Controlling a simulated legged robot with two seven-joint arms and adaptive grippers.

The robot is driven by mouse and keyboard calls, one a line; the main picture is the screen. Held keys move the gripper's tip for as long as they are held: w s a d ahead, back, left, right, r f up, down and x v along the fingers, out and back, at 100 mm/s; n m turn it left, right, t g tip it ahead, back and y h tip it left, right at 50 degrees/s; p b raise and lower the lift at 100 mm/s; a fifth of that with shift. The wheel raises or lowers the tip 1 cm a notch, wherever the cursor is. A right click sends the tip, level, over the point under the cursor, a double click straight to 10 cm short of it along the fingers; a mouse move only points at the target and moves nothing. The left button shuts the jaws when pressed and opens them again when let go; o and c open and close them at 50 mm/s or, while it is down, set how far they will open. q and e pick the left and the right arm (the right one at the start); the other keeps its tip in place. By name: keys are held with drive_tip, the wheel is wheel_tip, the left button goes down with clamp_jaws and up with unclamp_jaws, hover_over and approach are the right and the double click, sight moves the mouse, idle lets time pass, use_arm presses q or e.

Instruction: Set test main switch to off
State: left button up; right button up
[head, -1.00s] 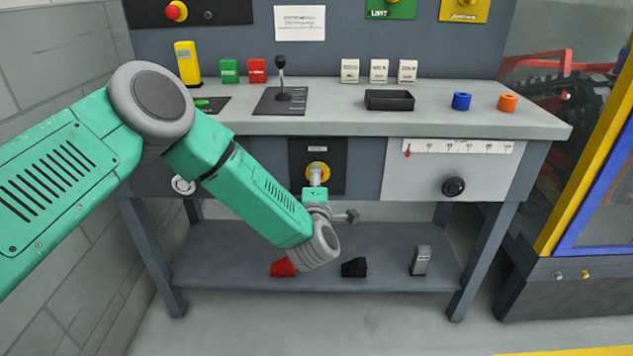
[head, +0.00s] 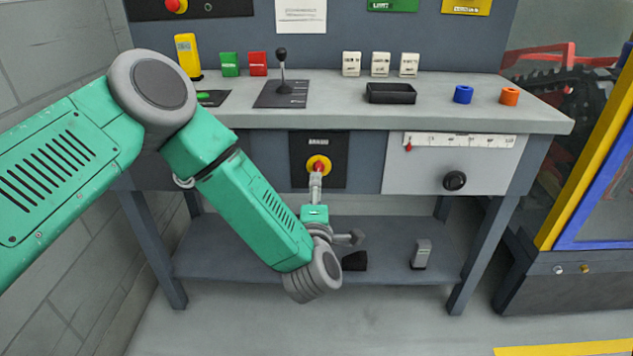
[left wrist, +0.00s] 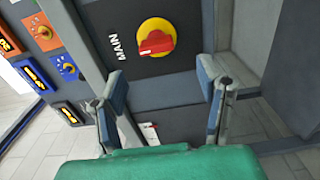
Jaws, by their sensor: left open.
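The main switch is a yellow disc with a red handle (head: 318,168) on a black plate in the bench front. It also shows large in the left wrist view (left wrist: 156,42), beside the label MAIN. The red handle lies along the line toward that label, so it looks upright on the bench. My left gripper (head: 316,188) is just in front of and below the switch in the head view. In the left wrist view its fingers (left wrist: 162,80) are spread and empty, with the switch beyond them, apart from them. My right gripper is not in view.
A black lever (head: 282,75), a black tray (head: 391,95) and blue and orange rings stand on the bench top (head: 340,118). A black knob (head: 454,180) sits right of the switch. A lower shelf (head: 230,245) holds small objects. A yellow-blue frame (head: 585,150) stands at the right.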

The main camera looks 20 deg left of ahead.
use_arm(q)
drive_tip(key=shift+v, duration=2.3)
drive_tip(key=s+f+m+g+h+p, duration=0.65)
drive_tip(key=s+f+m, duration=0.35)
drive_tip(key=s+m, duration=0.3)
drive_tip(key=s+a+m+g+p, duration=0.2)
drive_tip(key=s+a+m+g, duration=0.2)
drive_tip(key=s, duration=0.7)
drive_tip(key=s+a+f+m+g+y+p, duration=0.1)
drive_tip(key=s+a+m+g, duration=0.3)
drive_tip(key=s, duration=0.7)
drive_tip(key=a+g+p, duration=0.1)
drive_tip(key=a+g, duration=0.1)
drive_tip(key=a, duration=0.1)
drive_tip(key=shift+s+a+f+m, duration=0.2)
drive_tip(key=shift+s+f+m, duration=0.1)
drive_tip(key=shift+m, duration=0.1)
drive_tip(key=shift+w+y, duration=0.15)
drive_tip(key=shift+y, duration=0.1)
